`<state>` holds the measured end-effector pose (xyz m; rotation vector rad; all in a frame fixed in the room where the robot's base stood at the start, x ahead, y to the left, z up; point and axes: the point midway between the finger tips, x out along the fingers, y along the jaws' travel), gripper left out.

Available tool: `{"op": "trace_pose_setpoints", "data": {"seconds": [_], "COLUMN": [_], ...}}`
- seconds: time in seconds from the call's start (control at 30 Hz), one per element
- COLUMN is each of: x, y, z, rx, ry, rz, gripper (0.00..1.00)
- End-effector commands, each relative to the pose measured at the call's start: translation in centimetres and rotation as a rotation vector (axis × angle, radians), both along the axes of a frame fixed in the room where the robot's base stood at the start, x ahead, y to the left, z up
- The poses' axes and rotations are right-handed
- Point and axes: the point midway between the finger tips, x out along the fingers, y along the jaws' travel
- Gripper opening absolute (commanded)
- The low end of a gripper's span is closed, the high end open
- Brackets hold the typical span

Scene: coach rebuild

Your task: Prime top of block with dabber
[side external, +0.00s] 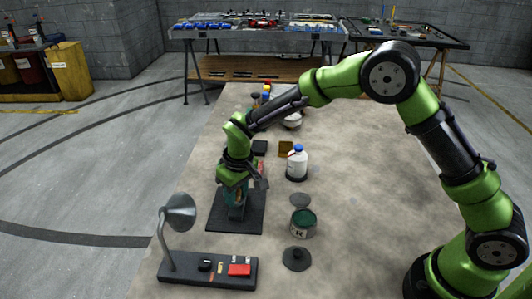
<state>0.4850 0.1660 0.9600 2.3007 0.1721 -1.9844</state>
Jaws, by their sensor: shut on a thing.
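My gripper (246,180) is in the side external view, over the dark base plate left of the table's middle. It is shut on what appears to be the dabber, which is mostly hidden by the gripper and wrist. The block (236,208) stands on the black base plate (222,224), directly below my wrist. Its top is hidden behind my gripper, so I cannot tell whether the dabber touches it. An open can with dark green content (303,222) stands to the right of the plate.
A white bottle with a blue cap (297,163) stands behind the can. A dark round lid-like piece (296,258) lies in front of it. A lamp (178,215) stands on a black board (190,268) at front left. The table's right side is mostly clear.

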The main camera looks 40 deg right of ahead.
Motion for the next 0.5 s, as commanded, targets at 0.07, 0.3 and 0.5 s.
{"op": "trace_pose_setpoints", "data": {"seconds": [0.07,0.3,0.5], "x": [-0.6,-2.2,-2.6], "y": [0.6,2.1,2.5], "z": [0.0,0.0,0.0], "rx": [0.000,-0.001,0.000], "ry": [0.002,0.002,0.001], "rz": [0.002,0.002,-0.004], "gripper": [0.09,0.09,0.09]}}
